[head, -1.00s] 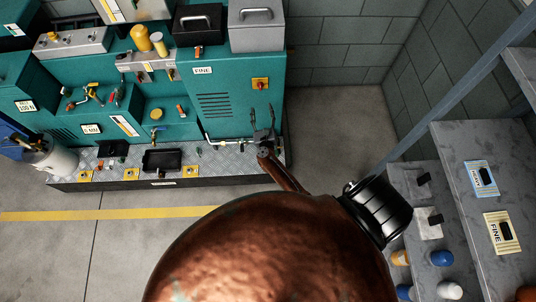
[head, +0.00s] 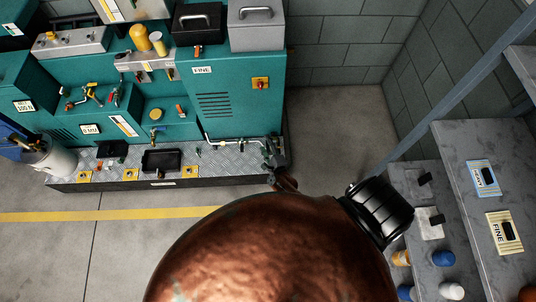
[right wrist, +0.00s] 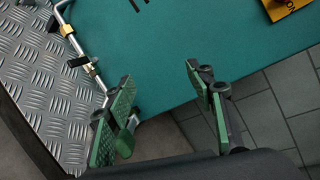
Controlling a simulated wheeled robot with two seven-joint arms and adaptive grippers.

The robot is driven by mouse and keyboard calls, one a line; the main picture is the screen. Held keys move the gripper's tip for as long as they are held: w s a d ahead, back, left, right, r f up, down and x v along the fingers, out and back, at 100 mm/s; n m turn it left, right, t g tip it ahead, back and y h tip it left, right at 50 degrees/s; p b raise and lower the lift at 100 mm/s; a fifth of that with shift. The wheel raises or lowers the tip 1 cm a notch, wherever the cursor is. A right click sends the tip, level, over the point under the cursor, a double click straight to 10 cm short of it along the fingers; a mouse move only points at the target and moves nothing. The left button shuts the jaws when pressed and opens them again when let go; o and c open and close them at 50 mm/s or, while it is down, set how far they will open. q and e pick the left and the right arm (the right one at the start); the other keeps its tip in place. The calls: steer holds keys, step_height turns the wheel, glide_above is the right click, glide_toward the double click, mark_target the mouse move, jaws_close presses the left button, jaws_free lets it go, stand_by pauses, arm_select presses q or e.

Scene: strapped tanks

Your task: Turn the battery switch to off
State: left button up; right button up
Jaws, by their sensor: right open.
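A red rotary switch on a yellow plate (head: 261,84) sits on the front of the teal cabinet (head: 225,110). The plate is partly cut off at the top right of the right wrist view (right wrist: 294,6), where part of a knob and the letters "ON" show. My right gripper (head: 272,152) is below this switch, near the right end of the metal deck, apart from the switch. In the right wrist view its green-padded fingers (right wrist: 160,82) are spread, with nothing between them. My left gripper is not in view.
A thin pipe with brass fittings (right wrist: 68,32) runs along the tread-plate deck (right wrist: 35,80), close to the left finger in the wrist view. A grey shelf (head: 465,150) stands at right. Floor right of the cabinet (head: 335,120) is clear.

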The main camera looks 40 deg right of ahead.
steer(key=shift+s+a+f+n+g+y, duration=0.25)
steer(key=shift+s+f+n, duration=0.5)
steer(key=shift+f, duration=0.3)
steer(key=shift+s+a+f+n+g+y, duration=0.15)
steer(key=shift+s+f+n+y, duration=0.1)
steer(key=shift+s+f+n, duration=0.55)
steer(key=shift+f, duration=0.2)
steer(key=s+a+f+n+g+y, duration=0.2)
steer(key=s+f+n+g, duration=0.2)
steer(key=s+f+n, duration=0.6)
steer(key=s+f+n+g, duration=0.3)
steer(key=s+f+n, duration=0.1)
steer(key=s, duration=0.9)
steer(key=s+d+f+n+g, duration=0.1)
steer(key=s+f+n+g, duration=0.2)
steer(key=s, duration=1.1)
steer(key=s+f+n+g, duration=0.3)
steer(key=s+f+n, duration=0.4)
steer(key=s, duration=0.6)
steer(key=shift+s+d, duration=0.15)
steer(key=shift+d, duration=0.1)
steer(key=shift+c, duration=0.2)
